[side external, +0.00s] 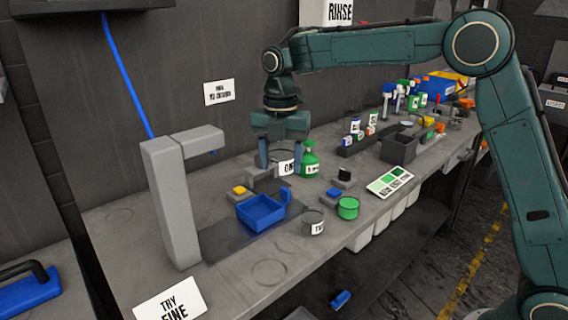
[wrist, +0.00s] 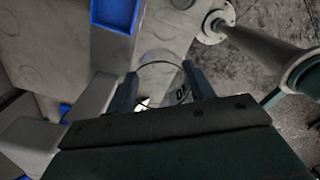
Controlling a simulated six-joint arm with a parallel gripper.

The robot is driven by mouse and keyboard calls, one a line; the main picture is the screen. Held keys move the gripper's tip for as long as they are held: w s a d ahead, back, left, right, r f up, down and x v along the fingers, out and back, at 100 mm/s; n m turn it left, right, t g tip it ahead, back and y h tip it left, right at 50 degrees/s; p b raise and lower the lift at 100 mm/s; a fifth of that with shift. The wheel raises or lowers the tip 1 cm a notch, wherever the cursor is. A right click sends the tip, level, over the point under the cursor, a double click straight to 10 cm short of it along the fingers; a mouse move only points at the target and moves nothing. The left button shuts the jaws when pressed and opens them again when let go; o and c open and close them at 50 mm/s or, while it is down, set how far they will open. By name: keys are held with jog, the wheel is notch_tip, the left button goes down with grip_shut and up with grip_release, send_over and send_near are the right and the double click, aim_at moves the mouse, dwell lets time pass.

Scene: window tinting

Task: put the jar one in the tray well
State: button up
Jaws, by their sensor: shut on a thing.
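My gripper (side external: 280,155) points down over the back of the bench, its fingers shut on jar one (side external: 286,167), a grey jar with a white label reading "ON". In the wrist view jar one (wrist: 182,94) shows its round rim and part of its label between the fingers. The jar looks upright; I cannot tell whether its base touches the bench. The blue tray (side external: 261,213), with an open well, sits nearer the front, below and left of my gripper in the side view. A corner of the blue tray (wrist: 116,14) shows at the top of the wrist view.
A green bottle (side external: 309,160) stands close right of jar one. A grey jar labelled "TW" (side external: 314,223) and a green jar (side external: 348,208) stand right of the tray. A tall grey post (side external: 172,205) with an overhanging arm rises at left.

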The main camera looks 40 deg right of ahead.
jog(key=r, duration=0.1)
send_over(260, 214)
jog(key=s+a, duration=0.1)
jog(key=s, duration=0.2)
jog(key=shift+w+d+r, duration=0.1)
jog(key=shift+w+d, duration=0.15)
jog(key=shift+w, duration=0.5)
jog(key=shift+w+d+r, duration=0.1)
jog(key=shift+w+d, duration=0.15)
jog(key=shift+w, duration=0.5)
jog(key=shift+f, duration=0.15)
jog(key=shift+f, duration=9.9)
jog(key=shift+f, duration=0.15)
jog(key=o, duration=0.8)
